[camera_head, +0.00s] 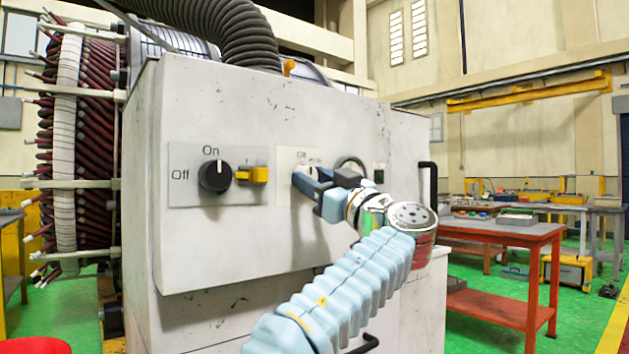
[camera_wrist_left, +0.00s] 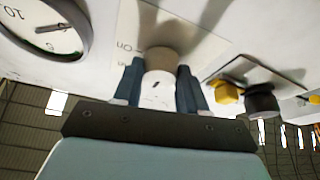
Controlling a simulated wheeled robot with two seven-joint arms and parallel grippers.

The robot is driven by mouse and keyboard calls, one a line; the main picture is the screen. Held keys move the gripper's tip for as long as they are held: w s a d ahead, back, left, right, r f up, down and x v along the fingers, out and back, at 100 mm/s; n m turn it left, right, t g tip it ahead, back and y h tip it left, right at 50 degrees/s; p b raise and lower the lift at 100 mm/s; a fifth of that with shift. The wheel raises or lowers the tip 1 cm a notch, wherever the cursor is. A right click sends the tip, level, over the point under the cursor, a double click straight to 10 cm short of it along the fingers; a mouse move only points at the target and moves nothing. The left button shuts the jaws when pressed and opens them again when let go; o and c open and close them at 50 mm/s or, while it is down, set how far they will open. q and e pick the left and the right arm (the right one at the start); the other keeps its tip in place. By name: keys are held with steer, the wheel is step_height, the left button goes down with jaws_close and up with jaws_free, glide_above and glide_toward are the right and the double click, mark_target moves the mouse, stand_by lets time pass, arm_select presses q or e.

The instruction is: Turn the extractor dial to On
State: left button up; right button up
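A white dial (camera_wrist_left: 158,85) sits on a pale plate (camera_head: 289,157) on the front of the white cabinet; the plate's lettering is small and partly covered in the head view. In the left wrist view, which is turned over, "On" is printed beside the dial, and a short dark mark shows on its face. My left gripper (camera_head: 303,181) has its dark blue fingers on both sides of the white dial, seemingly touching it. A black dial (camera_head: 215,176) marked "Off" and "On" sits on a grey plate to the left. My right gripper is not in view.
A yellow switch (camera_head: 252,174) sits beside the black dial. A round gauge (camera_wrist_left: 40,25) is close to the gripper, partly hidden by my wrist in the head view. A black handle (camera_head: 433,185) is on the cabinet's right. A red-framed workbench (camera_head: 500,230) stands behind at right.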

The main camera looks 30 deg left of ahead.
arm_select(q)
steer(key=c, duration=0.3)
